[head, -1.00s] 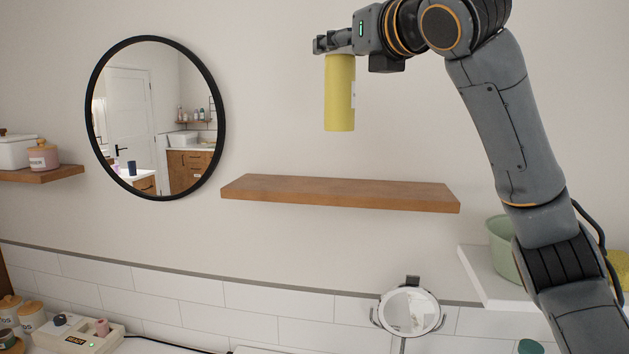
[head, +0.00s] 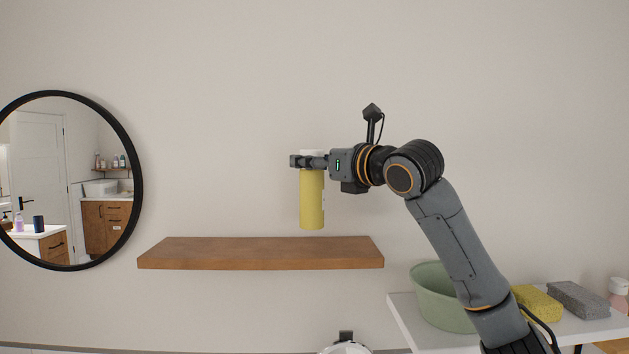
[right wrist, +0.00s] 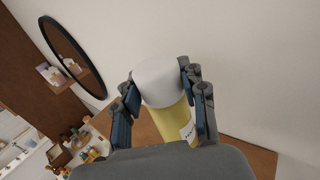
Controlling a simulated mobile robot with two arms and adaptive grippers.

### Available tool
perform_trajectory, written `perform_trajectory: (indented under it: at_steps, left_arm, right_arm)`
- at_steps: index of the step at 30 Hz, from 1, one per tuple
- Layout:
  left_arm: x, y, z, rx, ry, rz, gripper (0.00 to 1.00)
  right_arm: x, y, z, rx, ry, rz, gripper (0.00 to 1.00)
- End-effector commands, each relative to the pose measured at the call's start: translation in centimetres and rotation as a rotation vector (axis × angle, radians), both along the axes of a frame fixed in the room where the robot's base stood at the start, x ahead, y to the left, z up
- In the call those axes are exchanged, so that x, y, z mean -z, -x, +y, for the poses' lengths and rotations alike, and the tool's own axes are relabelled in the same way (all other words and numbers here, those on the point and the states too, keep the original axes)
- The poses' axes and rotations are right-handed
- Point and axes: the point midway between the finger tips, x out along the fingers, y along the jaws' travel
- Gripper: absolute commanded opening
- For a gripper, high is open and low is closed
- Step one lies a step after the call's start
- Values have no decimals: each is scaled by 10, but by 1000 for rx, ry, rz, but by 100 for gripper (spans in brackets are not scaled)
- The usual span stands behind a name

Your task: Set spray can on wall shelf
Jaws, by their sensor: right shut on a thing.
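The yellow spray can (head: 312,205) with a white cap hangs upright in my right gripper (head: 308,161). The gripper is shut around its upper part, just under the cap. In the right wrist view the white cap (right wrist: 158,82) sits between the two fingers, with the yellow body and a white label below. The brown wooden wall shelf (head: 262,256) is bare. The can's base appears a little above the shelf's back edge in the head view; how far it is from the wall I cannot tell. My left gripper is not in view.
A round black-framed mirror (head: 137,180) hangs at the left. A white shelf (head: 408,326) at lower right holds a green bowl (head: 438,310), a yellow sponge-like block (head: 537,302) and a grey one (head: 579,298). The wall above the wooden shelf is clear.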

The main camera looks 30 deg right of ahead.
Motion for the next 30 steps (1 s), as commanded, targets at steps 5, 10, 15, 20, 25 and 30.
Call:
perform_trajectory:
  at_steps: [5, 10, 15, 20, 25, 30]
  left_arm:
    - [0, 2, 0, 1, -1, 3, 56]
    - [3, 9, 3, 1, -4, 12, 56]
    - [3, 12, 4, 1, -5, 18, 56]
    - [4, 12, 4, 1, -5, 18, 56]
    - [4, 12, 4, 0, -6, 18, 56]
    - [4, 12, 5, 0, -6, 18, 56]
  right_arm:
    - [15, -3, -8, 1, 2, 2, 0]
    - [36, -2, -7, -1, 1, 1, 0]
    - [39, -1, -7, -1, 1, -3, 0]
    - [39, -2, -7, -1, 1, -2, 0]
    - [42, -2, -7, -1, 2, -1, 52]
    - [42, -2, -7, -1, 1, 0, 65]
